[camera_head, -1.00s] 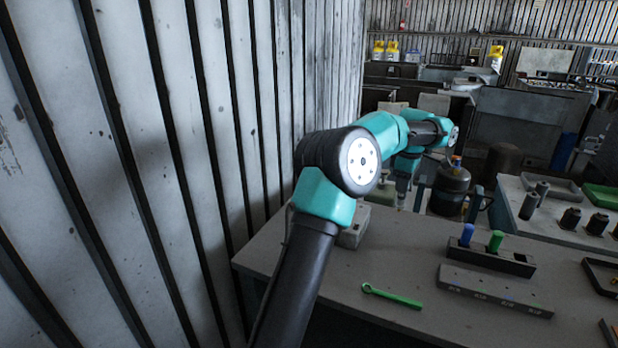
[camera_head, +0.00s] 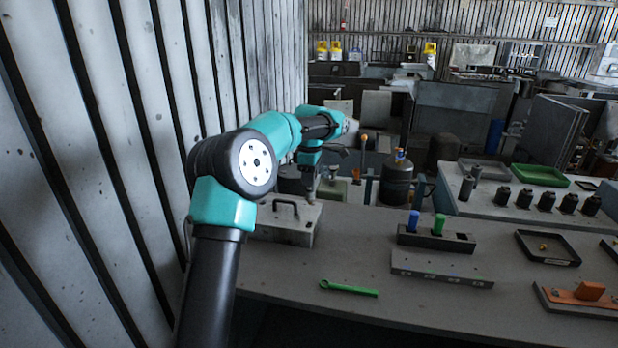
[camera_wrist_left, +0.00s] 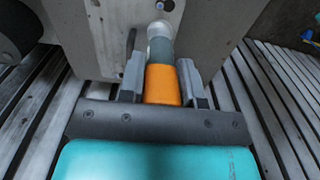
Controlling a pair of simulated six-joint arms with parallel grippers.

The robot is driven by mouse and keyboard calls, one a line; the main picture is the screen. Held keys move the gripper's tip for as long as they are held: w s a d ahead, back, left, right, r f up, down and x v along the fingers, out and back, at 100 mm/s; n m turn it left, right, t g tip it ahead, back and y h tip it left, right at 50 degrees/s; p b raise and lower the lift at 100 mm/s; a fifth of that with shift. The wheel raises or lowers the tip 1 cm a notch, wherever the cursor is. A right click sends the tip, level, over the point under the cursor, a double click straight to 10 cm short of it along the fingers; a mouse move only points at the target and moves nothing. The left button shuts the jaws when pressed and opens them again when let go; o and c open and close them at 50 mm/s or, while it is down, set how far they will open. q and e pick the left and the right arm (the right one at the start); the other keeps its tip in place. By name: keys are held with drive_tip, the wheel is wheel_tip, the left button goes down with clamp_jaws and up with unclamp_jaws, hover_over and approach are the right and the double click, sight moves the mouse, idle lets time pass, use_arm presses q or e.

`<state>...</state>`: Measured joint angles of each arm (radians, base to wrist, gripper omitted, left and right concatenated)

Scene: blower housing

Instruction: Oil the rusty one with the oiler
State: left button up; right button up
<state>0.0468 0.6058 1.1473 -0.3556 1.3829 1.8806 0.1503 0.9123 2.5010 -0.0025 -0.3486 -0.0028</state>
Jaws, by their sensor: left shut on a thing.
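My left gripper (camera_head: 310,195) points down at the back left of the bench, over or just behind a grey metal box. In the left wrist view its fingers (camera_wrist_left: 162,85) are shut on the orange part of a cylinder (camera_wrist_left: 162,84) with a grey-green section and a pale tip. I cannot tell whether this is the oiler. In the head view the held thing is too small to make out. An orange-brown block (camera_head: 590,291) sits on a plate at the right; I cannot tell whether it is rust or paint. My right gripper is not in view.
The grey box (camera_head: 285,231) has a black handle. A green wrench (camera_head: 348,289) lies at the front. A black holder (camera_head: 435,240) has blue and green pegs, behind a grey bar (camera_head: 441,269). A dark tray (camera_head: 547,259) is at right. A slatted wall (camera_head: 120,120) stands close left.

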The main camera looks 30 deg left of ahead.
sight(310, 195)
use_arm(q)
drive_tip(key=shift+f, duration=0.1)
drive_tip(key=shift+f, duration=2.8)
drive_tip(key=shift+f, duration=0.55)
drive_tip(key=shift+r, duration=0.1)
drive_tip(key=shift+r, duration=3.45)
drive_tip(key=shift+w, duration=0.1)
